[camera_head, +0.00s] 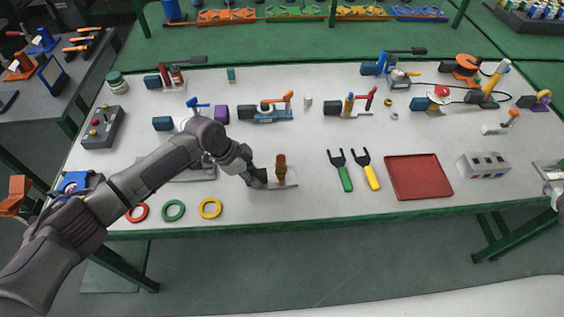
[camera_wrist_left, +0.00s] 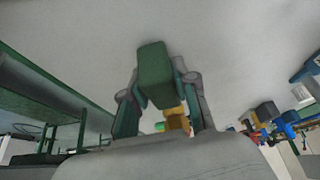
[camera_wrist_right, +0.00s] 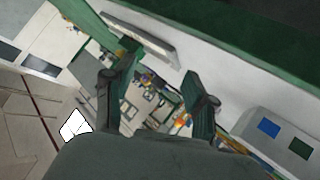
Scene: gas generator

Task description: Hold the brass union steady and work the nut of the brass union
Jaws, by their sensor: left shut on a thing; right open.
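A brown-orange upright piece (camera_head: 281,165), which looks like the brass union, stands on a small flat base near the front middle of the table. My left gripper (camera_head: 260,176) is just left of it, low over the table. In the left wrist view this gripper (camera_wrist_left: 158,92) is shut on a dark green block (camera_wrist_left: 155,70). A yellow brass-coloured part (camera_wrist_left: 177,117) shows beside the block between the fingers; I cannot tell how they join. The nut is too small to make out. My right gripper (camera_wrist_right: 160,88) is open and empty in the right wrist view.
Green and yellow-handled tools (camera_head: 345,175) and a red tray (camera_head: 419,178) lie to the right. Red, green and yellow rings (camera_head: 174,210) lie at the front left. A grey box (camera_head: 483,165) stands at the right. Several fixtures line the back. Bare table lies around the brown piece's right.

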